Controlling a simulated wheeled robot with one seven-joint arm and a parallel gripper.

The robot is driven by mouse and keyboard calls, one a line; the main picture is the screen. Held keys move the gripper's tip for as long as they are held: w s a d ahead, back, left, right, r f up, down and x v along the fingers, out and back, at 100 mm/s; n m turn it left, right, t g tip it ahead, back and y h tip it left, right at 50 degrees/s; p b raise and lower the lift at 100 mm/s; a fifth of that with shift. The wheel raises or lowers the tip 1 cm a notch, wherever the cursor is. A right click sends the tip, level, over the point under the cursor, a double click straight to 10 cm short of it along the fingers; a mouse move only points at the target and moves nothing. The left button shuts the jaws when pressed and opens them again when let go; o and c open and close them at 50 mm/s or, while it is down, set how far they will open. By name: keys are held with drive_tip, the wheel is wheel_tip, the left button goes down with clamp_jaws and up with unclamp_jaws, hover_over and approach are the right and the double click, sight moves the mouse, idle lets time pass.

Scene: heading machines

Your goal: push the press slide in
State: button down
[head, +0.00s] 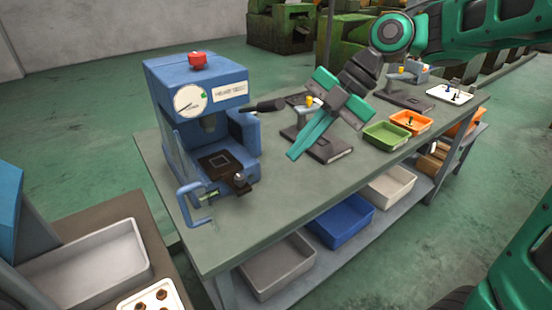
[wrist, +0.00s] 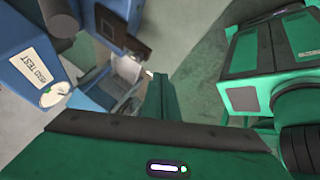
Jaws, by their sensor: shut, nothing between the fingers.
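A blue press (head: 200,115) with a dial, a red knob on top and a "HEAD TEST" label stands on the left of the workbench. Its dark slide (head: 221,165), a plate with a square outline and a small front knob (head: 238,177), sticks out toward the front. My gripper (head: 291,157) is shut and empty, in the air to the right of the press and apart from the slide. The wrist view shows the shut fingers (wrist: 160,88) and the blue press (wrist: 25,60) at upper left.
Green (head: 387,134) and orange (head: 412,122) trays lie farther right on the workbench (head: 270,205). The bench front is clear.

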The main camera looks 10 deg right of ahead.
drive_tip(key=a+f, duration=0.2)
drive_tip(key=a, duration=0.1)
drive_tip(key=w+a+f, duration=0.1)
drive_tip(key=a+f, duration=0.2)
drive_tip(key=w+a+f, duration=0.1)
drive_tip(key=a+f, duration=0.1)
drive_tip(key=shift+a+f, duration=0.35)
drive_tip(key=shift+a, duration=0.05)
